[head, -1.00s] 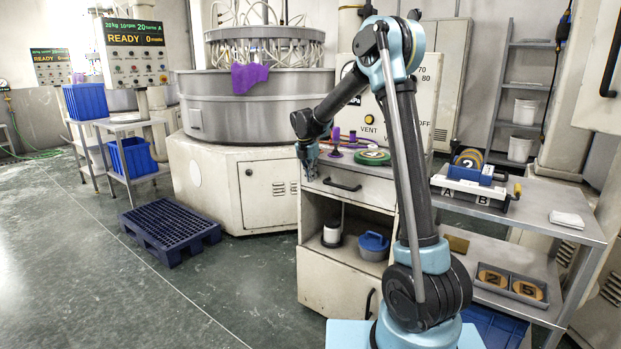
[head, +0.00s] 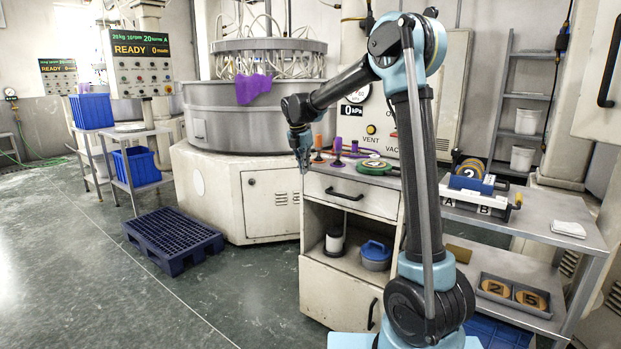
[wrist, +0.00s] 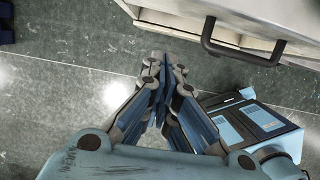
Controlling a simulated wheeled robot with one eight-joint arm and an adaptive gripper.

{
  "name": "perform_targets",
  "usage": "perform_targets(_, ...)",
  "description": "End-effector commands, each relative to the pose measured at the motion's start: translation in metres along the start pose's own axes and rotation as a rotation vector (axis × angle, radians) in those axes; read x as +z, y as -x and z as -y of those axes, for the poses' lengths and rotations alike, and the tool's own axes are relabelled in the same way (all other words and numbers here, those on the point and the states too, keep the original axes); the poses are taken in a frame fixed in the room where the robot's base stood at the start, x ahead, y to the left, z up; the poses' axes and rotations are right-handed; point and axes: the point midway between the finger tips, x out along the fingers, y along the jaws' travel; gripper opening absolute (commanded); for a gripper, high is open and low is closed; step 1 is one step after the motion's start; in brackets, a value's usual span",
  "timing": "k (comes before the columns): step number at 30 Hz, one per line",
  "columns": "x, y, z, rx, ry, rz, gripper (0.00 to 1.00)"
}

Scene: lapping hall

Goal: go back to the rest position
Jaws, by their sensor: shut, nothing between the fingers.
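My gripper (head: 304,160) hangs in the air in front of the cabinet (head: 345,262), near the left end of its top, fingers pointing down. In the wrist view my gripper (wrist: 166,75) is shut with its fingers together and nothing between them. Below it the wrist view shows bare floor (wrist: 50,100) and the cabinet's drawer handle (wrist: 240,40). My arm rises from my base at the lower right and bends over toward the left.
The cabinet top carries a green disc (head: 374,167) and orange and purple pieces (head: 338,150). A side table (head: 560,237) stands to the right, with a blue and white fixture (head: 470,190). A blue pallet (head: 172,241) lies left on otherwise open floor.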

Motion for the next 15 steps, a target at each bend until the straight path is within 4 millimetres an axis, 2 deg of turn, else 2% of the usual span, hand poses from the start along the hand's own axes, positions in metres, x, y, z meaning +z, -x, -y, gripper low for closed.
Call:
perform_targets(5, 0.003, 0.009, 0.030, 0.001, -0.111, -0.007, 0.00)
perform_targets(15, -0.004, 0.026, 0.146, 0.004, -0.574, -0.033, 0.00)
